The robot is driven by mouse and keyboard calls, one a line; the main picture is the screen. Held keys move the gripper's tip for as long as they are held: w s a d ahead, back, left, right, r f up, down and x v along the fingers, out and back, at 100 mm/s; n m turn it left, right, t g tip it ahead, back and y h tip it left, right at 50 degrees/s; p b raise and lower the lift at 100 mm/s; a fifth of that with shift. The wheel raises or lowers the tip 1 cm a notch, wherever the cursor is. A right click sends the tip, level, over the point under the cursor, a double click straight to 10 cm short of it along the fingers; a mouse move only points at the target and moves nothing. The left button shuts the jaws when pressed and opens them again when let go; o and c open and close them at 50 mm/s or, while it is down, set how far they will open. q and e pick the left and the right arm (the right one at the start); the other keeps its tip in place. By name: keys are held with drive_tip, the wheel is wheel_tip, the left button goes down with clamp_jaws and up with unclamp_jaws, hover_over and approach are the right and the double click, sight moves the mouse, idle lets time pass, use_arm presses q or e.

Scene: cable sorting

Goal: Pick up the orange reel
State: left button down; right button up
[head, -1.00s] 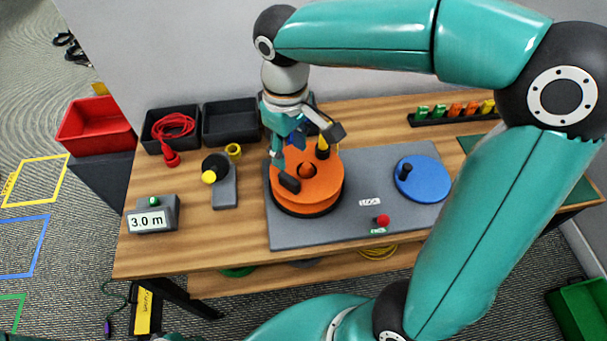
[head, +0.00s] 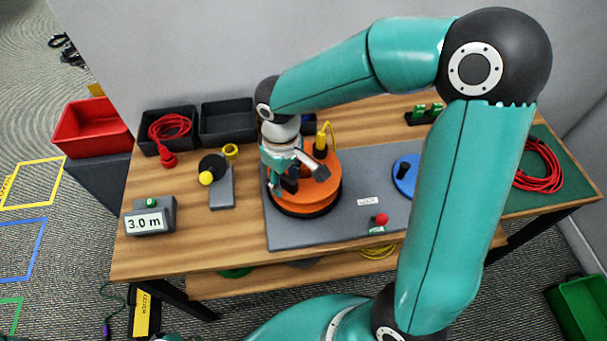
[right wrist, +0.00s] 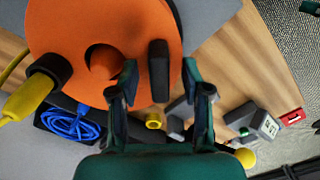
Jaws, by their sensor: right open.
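The orange reel (head: 318,190) lies flat on the grey board, with a black upright handle and a dark hub hole; it also fills the upper left of the right wrist view (right wrist: 95,25). My right gripper (head: 297,182) is open over the reel's left part and hides some of it. In the right wrist view, the gripper's fingers (right wrist: 163,92) stand apart on either side of the black handle (right wrist: 158,70). I cannot tell whether they touch it. A yellow plug (right wrist: 25,98) sits in a black socket on the reel's edge. My left gripper is not in view.
A blue reel (head: 404,180), partly behind my arm, and a red button (head: 381,219) are on the grey board (head: 295,235). Black bins (head: 228,138), a length display (head: 150,220) and a black-and-yellow device (head: 213,170) stand left. Red cable (head: 540,168) lies on the green mat.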

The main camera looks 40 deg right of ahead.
clamp_jaws()
drive_tip(key=shift+r, duration=0.1)
idle(0.5)
